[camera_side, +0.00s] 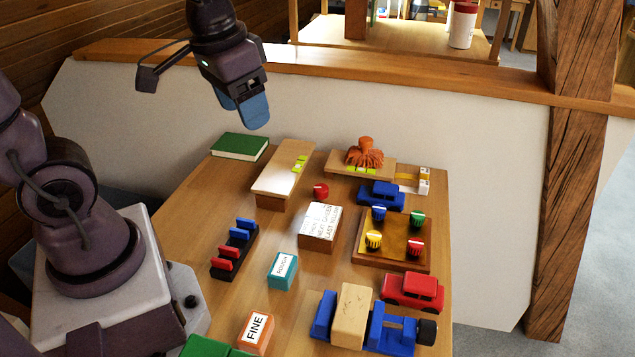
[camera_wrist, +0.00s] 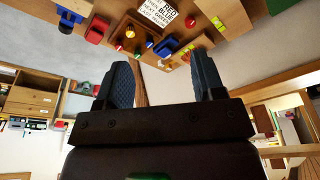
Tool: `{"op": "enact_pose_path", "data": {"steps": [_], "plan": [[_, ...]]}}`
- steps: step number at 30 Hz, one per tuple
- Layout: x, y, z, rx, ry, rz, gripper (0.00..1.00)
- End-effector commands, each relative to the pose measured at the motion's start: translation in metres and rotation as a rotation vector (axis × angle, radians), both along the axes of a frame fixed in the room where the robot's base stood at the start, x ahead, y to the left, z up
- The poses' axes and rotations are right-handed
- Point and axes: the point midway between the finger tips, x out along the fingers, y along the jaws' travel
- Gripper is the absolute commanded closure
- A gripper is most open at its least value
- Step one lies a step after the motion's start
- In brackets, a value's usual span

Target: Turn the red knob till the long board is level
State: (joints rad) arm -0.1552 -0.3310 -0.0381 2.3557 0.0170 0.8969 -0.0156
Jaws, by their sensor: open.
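A pale board (camera_side: 283,178) with a yellow-green level vial lies at the back of the table; its tilt is hard to judge. A second board (camera_side: 338,163) beside it carries an orange tentacled figure (camera_side: 365,153) and another vial. A red knob (camera_side: 415,248) sits at the front right of a wooden knob panel (camera_side: 392,262), with blue, green and yellow knobs. A separate red round piece (camera_side: 320,190) stands by the pale board. My gripper (camera_side: 253,108) is high above the back left of the table, empty. Its fingers are apart in the wrist view (camera_wrist: 164,78).
A lettered block (camera_side: 318,225) stands left of the panel. A red car (camera_side: 412,290), a blue car (camera_side: 381,195) and a blue vise with a wood block (camera_side: 350,315) crowd the right side. A green book (camera_side: 240,146) lies at the back left.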

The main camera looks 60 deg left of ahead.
Motion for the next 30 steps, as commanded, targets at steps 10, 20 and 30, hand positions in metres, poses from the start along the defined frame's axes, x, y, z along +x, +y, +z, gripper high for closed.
{"op": "enact_pose_path", "data": {"steps": [10,20,30], "plan": [[0.094,0.055,-0.078,-0.050,0.216,0.232,0.37],[0.164,0.100,-0.171,-0.116,0.272,0.500,0.37],[0.193,0.110,-0.174,-0.121,0.192,0.655,0.37]]}}
